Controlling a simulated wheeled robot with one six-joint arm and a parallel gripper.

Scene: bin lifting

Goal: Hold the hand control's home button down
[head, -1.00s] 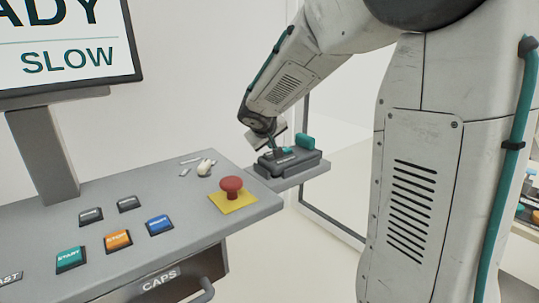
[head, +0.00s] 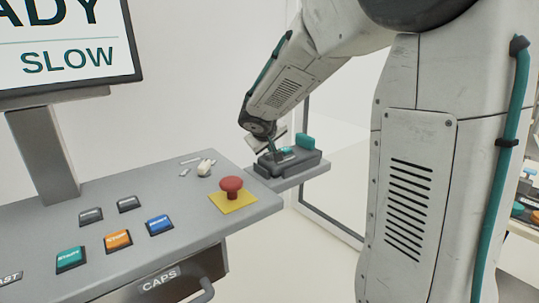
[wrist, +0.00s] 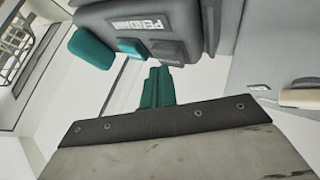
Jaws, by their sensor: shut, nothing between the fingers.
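The hand control (head: 290,163) is a dark grey box on a small grey shelf at the right end of the console. In the wrist view the hand control (wrist: 205,22) fills the top, with a white label only partly legible. Its face has a teal button (wrist: 130,47) and a grey button (wrist: 167,51); I cannot read which is home. A larger teal part (wrist: 92,47) sticks out at its side. My gripper (wrist: 159,75) is shut and empty, its teal fingertips close to the grey button. I cannot tell whether they touch it.
A red mushroom button (head: 231,187) on a yellow plate stands on the console (head: 190,215) near the shelf. Small pale items (head: 205,167) lie behind it. Several coloured buttons and a screen (head: 65,45) are at the left. A glass-panel frame (head: 330,220) stands behind the shelf.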

